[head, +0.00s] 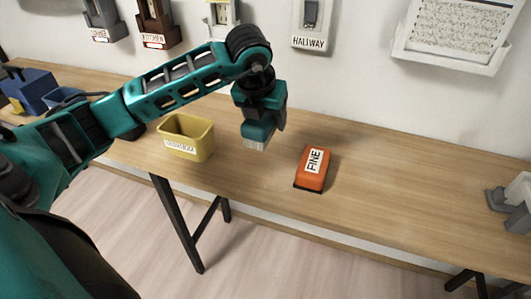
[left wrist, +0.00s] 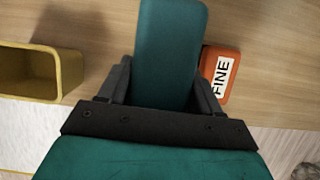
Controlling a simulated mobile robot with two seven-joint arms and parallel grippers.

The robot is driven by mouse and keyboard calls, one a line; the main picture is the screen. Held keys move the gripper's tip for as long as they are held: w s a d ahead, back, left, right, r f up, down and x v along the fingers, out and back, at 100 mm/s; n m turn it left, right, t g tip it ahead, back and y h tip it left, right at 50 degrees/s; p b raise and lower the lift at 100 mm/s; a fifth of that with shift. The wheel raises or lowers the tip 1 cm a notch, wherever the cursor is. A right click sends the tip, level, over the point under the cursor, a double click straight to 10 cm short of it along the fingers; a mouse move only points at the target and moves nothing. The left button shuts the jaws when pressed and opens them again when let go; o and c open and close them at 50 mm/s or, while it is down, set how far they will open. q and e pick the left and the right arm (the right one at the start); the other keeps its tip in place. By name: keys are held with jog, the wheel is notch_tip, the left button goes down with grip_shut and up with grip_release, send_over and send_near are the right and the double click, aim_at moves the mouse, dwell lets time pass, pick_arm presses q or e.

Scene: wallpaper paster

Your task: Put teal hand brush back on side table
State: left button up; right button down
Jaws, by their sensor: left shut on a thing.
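The teal hand brush (head: 258,133) hangs in my left gripper (head: 264,118) above the wooden table (head: 400,190), with its pale bristles pointing down. In the left wrist view the brush's teal body (left wrist: 170,45) sits between the two dark fingers of my left gripper (left wrist: 165,82), which is shut on it. The bristles are hidden there. The brush appears to be held above the tabletop, between a yellow bin and an orange block. I cannot tell whether this long table is the side table. My right gripper is out of view.
The yellow bin (head: 187,138) stands left of the brush. The orange block labelled FINE (head: 314,168) lies to the right. A blue box (head: 32,88) is at the far left and a grey item (head: 518,192) at the right edge. Wall holders hang behind. The table's right middle is clear.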

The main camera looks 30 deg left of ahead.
aim_at(267, 158)
pick_arm(q)
notch_tip(267, 158, down, 10)
jog(key=shift+r+b, duration=0.1)
jog(key=shift+b, duration=0.35)
jog(key=shift+f, duration=0.25)
jog(key=o, duration=1.1)
jog(key=shift+r, duration=0.1)
